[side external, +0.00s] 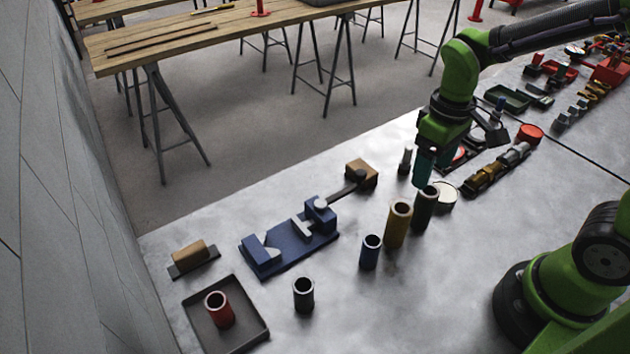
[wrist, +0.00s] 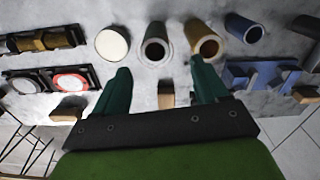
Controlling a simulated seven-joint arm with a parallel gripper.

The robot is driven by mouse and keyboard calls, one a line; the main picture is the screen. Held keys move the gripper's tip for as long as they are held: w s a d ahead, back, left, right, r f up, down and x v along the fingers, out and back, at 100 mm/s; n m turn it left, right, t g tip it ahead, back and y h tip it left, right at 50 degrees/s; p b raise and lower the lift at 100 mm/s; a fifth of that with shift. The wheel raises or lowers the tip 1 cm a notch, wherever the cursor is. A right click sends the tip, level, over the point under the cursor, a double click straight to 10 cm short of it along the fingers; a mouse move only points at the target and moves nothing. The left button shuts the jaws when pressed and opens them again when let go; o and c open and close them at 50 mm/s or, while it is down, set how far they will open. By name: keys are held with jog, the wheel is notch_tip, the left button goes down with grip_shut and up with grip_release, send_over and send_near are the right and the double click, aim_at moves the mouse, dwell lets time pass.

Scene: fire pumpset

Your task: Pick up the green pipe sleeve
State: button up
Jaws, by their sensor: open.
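A dark, upright pipe sleeve (side external: 424,209) stands on the grey table in the side view. In the wrist view the same sleeve (wrist: 155,50) looks dark grey-green, with a pale rim and open top. No brighter green sleeve shows. My gripper (side external: 423,178) has teal fingers pointing down, close behind and above this sleeve in the side view. In the wrist view my gripper (wrist: 160,68) is open and empty between the fingertips. The sleeve lies just past the tips, roughly centred on the gap. I cannot tell whether any finger touches it.
A brown-yellow sleeve (side external: 397,225) stands close beside it, then a blue sleeve (side external: 370,253). A white-topped disc (side external: 443,197) is on the other side. A blue vise-like fixture (side external: 290,242), a black sleeve (side external: 303,296) and a tray (side external: 248,318) holding a red sleeve stand farther left.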

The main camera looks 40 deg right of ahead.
aim_at(429, 190)
notch_tip(429, 190, down, 4)
jog(key=shift+r, duration=0.25)
jog(key=shift+s+d+f, duration=0.1)
jog(key=shift+d+f, duration=0.1)
jog(key=shift+f, duration=1.2)
jog(key=shift+s+d+f, duration=0.1)
jog(key=shift+d+f, duration=0.05)
jog(key=shift+f, duration=1.2)
jog(key=shift+c, duration=0.3)
jog(key=shift+r, duration=0.1)
grip_shut()
